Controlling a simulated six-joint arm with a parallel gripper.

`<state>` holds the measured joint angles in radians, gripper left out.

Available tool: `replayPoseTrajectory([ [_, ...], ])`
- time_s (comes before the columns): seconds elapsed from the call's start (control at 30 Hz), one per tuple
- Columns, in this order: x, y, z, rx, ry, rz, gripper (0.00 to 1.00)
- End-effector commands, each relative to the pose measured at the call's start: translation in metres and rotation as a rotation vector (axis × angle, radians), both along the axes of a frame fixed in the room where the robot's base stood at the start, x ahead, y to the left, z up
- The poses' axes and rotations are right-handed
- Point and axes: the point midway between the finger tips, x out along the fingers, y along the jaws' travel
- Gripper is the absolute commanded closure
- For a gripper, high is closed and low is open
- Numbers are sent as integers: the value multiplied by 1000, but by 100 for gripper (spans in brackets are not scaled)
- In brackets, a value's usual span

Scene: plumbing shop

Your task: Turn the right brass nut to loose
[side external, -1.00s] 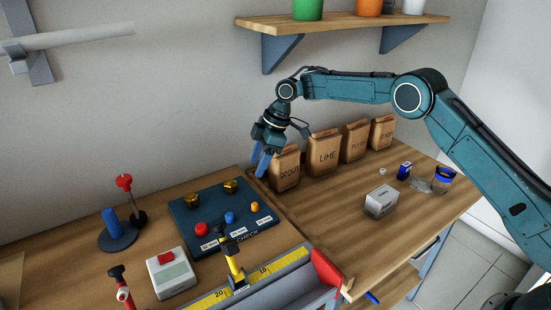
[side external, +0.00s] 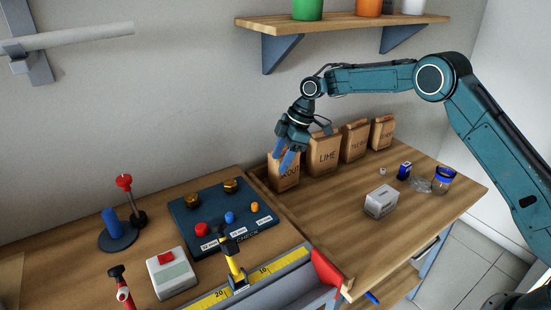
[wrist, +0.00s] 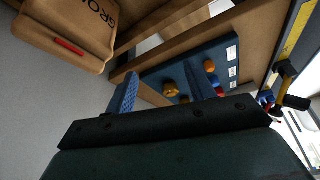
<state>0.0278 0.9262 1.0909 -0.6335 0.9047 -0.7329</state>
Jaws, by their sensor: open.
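The right brass nut (side external: 230,186) sits at the back of a dark blue board (side external: 250,229) on the bench. A second brass nut (side external: 192,195) sits to its left. My gripper (side external: 282,157) is open and empty. It hangs in the air right of the board, in front of the GROUT bag, apart from both nuts. In the wrist view a brass nut (wrist: 171,88) shows between the two blue fingers. Another brass piece behind it is partly hidden by a finger.
The GROUT bag (side external: 285,180) stands close to my gripper, with the LIME bag (side external: 324,158) and other bags to its right. Red, blue and orange knobs are on the board. A yellow ruler (side external: 264,271) lies in front.

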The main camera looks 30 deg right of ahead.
Motion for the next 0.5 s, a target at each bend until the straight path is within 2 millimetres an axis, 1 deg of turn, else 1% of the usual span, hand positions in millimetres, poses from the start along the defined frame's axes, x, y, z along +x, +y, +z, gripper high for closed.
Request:
replayPoseTrajectory([
  [0.17,1,13,6,-11,8,-71,46],
  [0.27,2,28,13,-25,17,-165,46],
  [0.37,3,47,23,-37,25,-300,46],
  [0.5,-1,76,40,-47,30,-531,46],
])
